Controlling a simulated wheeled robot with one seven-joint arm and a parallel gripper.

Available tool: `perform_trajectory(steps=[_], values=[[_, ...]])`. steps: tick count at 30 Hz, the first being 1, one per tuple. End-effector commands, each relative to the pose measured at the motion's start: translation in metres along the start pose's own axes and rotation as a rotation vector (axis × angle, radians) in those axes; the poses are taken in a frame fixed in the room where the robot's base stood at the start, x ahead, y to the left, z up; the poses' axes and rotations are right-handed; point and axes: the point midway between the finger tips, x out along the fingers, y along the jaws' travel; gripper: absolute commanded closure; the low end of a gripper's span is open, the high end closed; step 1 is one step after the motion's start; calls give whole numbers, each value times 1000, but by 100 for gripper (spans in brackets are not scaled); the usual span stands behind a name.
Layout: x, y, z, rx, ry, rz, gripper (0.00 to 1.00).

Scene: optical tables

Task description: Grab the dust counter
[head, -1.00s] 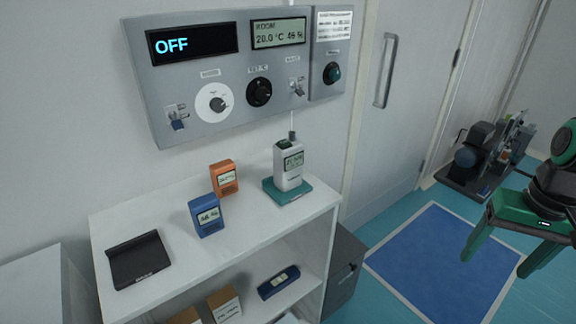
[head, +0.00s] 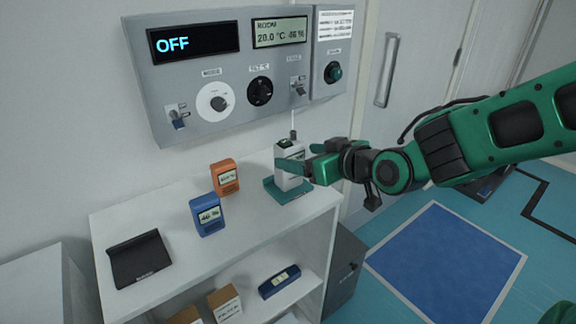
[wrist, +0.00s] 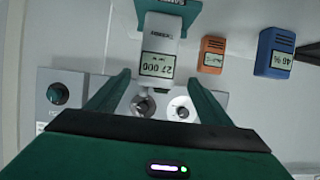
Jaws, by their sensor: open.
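The white dust counter (head: 284,182) stands upright on a teal pad (head: 291,196) at the right end of the white shelf top. My gripper (head: 306,160) is in front of it and partly hides it in the head view. In the wrist view the counter (wrist: 160,50) appears upside down, with its display reading about 27 000. My open gripper (wrist: 158,79) has one finger to each side of the counter's line. The fingertips are near the counter's upper end, with visible gaps on both sides. I cannot tell how far it lies in depth between them.
An orange meter (head: 225,177) and a blue meter (head: 206,215) stand left of the counter. A black holder (head: 139,262) lies farther left. A grey control panel (head: 190,111) hangs on the wall above. Boxes and a blue device (head: 279,283) are on the lower shelf.

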Motion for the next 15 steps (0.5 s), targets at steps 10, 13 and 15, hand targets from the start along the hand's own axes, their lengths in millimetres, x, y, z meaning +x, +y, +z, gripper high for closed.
perform_trajectory(steps=[10, 13, 15], values=[[14, 3, 3, 2, -5, 6, 27], [17, 3, 2, 3, -4, 6, 27], [20, 3, 2, 4, -3, 5, 27]])
